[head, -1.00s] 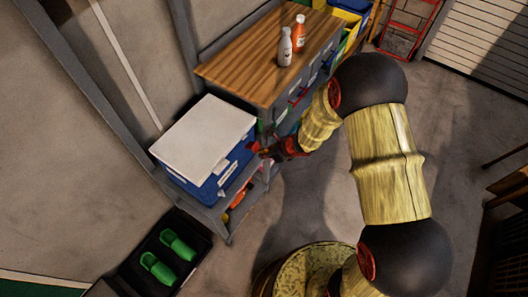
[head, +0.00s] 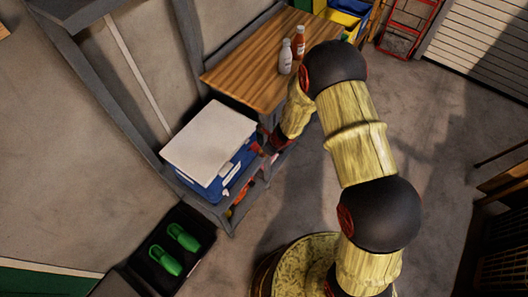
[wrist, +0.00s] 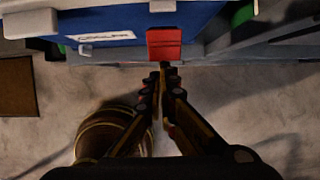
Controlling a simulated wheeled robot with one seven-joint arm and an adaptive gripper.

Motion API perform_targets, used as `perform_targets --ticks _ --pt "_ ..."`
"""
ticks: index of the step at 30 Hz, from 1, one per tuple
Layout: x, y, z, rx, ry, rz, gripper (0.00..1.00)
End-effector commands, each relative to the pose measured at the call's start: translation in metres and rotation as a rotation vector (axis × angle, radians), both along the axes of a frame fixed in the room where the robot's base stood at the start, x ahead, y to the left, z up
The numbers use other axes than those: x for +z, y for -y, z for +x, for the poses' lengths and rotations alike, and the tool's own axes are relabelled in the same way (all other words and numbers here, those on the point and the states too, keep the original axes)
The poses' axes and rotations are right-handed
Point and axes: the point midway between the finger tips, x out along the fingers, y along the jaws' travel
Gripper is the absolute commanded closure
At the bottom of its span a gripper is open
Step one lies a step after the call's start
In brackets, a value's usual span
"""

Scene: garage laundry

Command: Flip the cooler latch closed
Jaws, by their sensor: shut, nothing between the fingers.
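The cooler has a white lid (head: 210,132) and a blue body (head: 206,190), and stands on a grey shelf in the head view. In the wrist view its blue front (wrist: 110,22) fills the upper left, with a pale label. A red tab (wrist: 164,44), which looks like the latch, is on the cooler's front. My gripper (wrist: 163,72) is shut and empty, its fingertips just below the red tab; I cannot tell if they touch it. In the head view my gripper (head: 264,142) is beside the cooler's right side, and the latch cannot be made out.
A wooden bench top (head: 258,68) with a white bottle (head: 285,57) and a red-orange bottle (head: 299,43) is behind the cooler. A black tray (head: 172,250) with green shoes is on the floor in front. Open floor (head: 440,130) lies to the right.

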Motion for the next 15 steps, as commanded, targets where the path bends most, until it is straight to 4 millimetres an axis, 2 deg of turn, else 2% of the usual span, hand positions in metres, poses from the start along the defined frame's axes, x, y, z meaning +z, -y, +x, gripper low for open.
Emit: perform_targets --ticks 10,15 --pt "0.024 -0.011 0.009 0.0 0.001 0.001 1.0" --pt "0.021 -0.011 0.008 -0.001 0.0 0.0 1.0"
